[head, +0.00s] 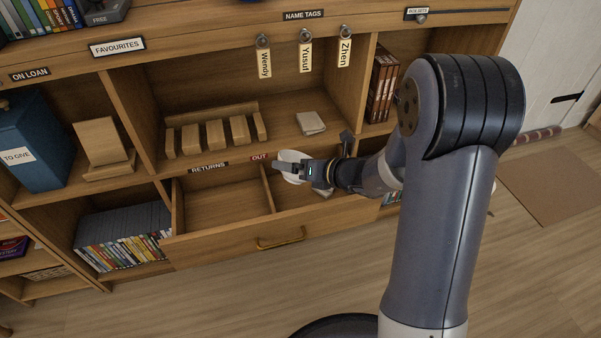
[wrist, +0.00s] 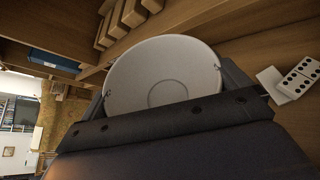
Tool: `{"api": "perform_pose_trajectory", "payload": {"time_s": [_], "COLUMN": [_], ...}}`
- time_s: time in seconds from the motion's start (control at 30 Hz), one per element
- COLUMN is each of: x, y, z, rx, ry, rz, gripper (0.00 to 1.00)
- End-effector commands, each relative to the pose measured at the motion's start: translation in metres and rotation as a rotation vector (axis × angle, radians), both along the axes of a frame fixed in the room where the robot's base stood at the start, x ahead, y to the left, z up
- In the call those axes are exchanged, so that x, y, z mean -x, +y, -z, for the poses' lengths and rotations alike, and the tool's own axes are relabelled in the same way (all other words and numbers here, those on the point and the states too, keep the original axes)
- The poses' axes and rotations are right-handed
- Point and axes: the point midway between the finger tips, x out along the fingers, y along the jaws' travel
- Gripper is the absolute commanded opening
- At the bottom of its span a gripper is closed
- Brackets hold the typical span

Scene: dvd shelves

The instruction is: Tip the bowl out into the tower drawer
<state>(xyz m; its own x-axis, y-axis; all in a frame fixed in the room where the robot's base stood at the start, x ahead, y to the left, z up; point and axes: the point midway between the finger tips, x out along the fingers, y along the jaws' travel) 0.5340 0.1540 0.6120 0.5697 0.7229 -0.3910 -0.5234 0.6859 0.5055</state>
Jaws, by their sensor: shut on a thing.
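My gripper (head: 296,170) is shut on a white bowl (head: 291,156) and holds it over the right compartment of the open drawer (head: 222,243), by the OUT label. In the wrist view the bowl (wrist: 165,75) shows a round white face with a ring in its middle, between the fingers, and nothing is seen on it. I cannot tell whether this is its inside or underside. A white domino with black pips (wrist: 298,78) lies beside the bowl in the wrist view. My gripper hides part of the right compartment.
A divider (head: 267,188) splits the drawer, and the left compartment looks empty. Wooden blocks (head: 214,135) and a pale flat stack (head: 310,123) sit on the shelf above. Name tags (head: 305,60) hang higher up. Open floor lies in front of the drawer.

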Motion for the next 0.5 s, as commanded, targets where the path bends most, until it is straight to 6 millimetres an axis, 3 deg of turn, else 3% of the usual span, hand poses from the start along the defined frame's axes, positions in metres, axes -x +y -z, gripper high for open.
{"api": "perform_pose_trajectory", "payload": {"time_s": [0.03, 0.5], "x": [0.0005, 0.0015], "y": [0.0007, 0.0018], "z": [0.0072, 0.0161], "rx": [0.025, 0.237], "ry": [-0.03, -0.251], "rz": [-0.001, 0.0], "gripper": [0.68, 0.68]}}
